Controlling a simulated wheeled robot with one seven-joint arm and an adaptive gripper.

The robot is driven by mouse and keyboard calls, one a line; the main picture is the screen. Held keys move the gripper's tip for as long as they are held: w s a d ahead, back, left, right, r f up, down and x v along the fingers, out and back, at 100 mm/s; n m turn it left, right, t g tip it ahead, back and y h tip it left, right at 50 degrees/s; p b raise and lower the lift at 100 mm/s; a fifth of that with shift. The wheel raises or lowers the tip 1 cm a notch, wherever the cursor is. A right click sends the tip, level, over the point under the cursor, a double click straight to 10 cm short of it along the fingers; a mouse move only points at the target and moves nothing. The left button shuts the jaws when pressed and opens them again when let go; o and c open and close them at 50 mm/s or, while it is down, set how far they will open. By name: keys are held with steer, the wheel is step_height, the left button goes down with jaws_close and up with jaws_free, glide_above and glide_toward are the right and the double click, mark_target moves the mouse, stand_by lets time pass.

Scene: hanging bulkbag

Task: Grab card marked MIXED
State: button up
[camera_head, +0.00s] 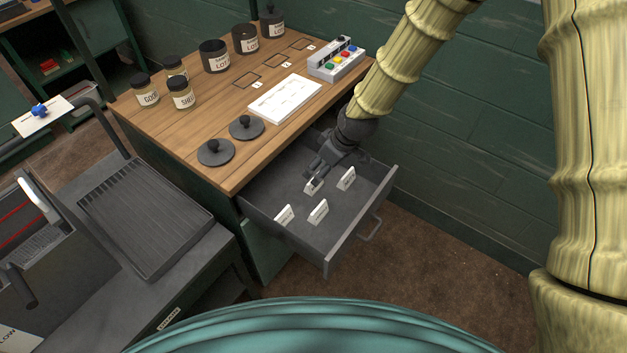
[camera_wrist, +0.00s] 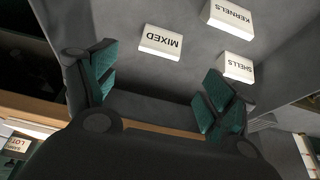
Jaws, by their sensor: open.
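The MIXED card is a small white block with black lettering, upside down in the wrist view (camera_wrist: 161,42).
The SHELLS card (camera_wrist: 236,66) is near my right finger, and the KERNELS card (camera_wrist: 228,18) is farther off. Drawer walls surround the cards. The wooden desktop (camera_head: 200,120) holds jars, lids and a button box (camera_head: 337,62).

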steer(key=x, duration=0.4)
steer(key=shift+w+d, duration=0.15)
steer(key=shift+d, duration=0.05)
steer(key=shift+a+f+p, duration=0.2)
steer(key=shift+p, duration=0.15)
steer(key=shift+p+x, duration=0.8)
steer(key=shift+x, duration=1.65)
steer(key=shift+d+f, duration=0.1)
steer(key=shift+d, duration=0.1)
steer(key=shift+s, duration=0.2)
steer(key=c, duration=0.8)
